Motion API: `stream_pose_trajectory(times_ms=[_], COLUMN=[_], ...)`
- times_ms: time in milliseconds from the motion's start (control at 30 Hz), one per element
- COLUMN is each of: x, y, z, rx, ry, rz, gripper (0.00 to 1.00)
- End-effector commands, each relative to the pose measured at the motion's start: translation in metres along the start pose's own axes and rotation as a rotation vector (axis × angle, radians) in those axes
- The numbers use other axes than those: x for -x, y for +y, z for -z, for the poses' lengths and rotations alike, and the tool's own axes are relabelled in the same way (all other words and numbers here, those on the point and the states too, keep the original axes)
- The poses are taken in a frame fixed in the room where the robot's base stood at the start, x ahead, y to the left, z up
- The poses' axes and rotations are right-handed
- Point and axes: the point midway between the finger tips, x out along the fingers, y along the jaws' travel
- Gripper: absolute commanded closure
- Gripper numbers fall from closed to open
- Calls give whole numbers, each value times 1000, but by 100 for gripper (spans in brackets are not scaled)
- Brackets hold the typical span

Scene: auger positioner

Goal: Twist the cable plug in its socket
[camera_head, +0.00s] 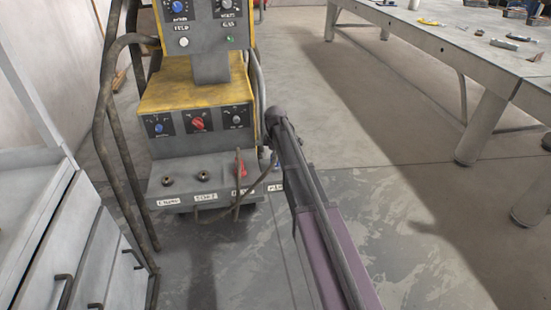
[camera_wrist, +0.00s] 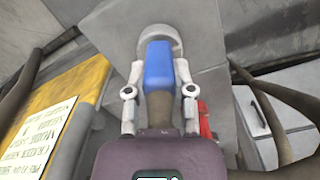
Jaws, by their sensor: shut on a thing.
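In the wrist view, my gripper (camera_wrist: 159,73) is shut on the cable plug (camera_wrist: 158,64), a blue block with a brownish lower part. One finger lies along each side of the plug. The plug's far end is at a round grey socket (camera_wrist: 159,34) on a grey face. How deep it sits in the socket is hidden.
A red plug (camera_head: 242,170) with dark cables sits on the machine's lower front; red also shows beside my gripper in the wrist view (camera_wrist: 204,118). Bent pipes (camera_head: 108,110) stand left of the machine. A drawer cabinet (camera_head: 85,262) is at left, a table (camera_head: 440,38) at right. Floor between is clear.

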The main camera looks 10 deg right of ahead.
Motion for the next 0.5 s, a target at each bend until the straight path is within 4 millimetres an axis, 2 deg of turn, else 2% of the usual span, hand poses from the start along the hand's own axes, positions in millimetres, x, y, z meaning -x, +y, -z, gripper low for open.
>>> stream_pose_trajectory(times_ms=[333,367,400,500], x=[0,0,0,0], y=[0,0,0,0], z=[0,0,-1,-1], rx=[45,45,44,43], ry=[0,0,0,0], rz=[0,0,0,0], gripper=[100,65,53,28])
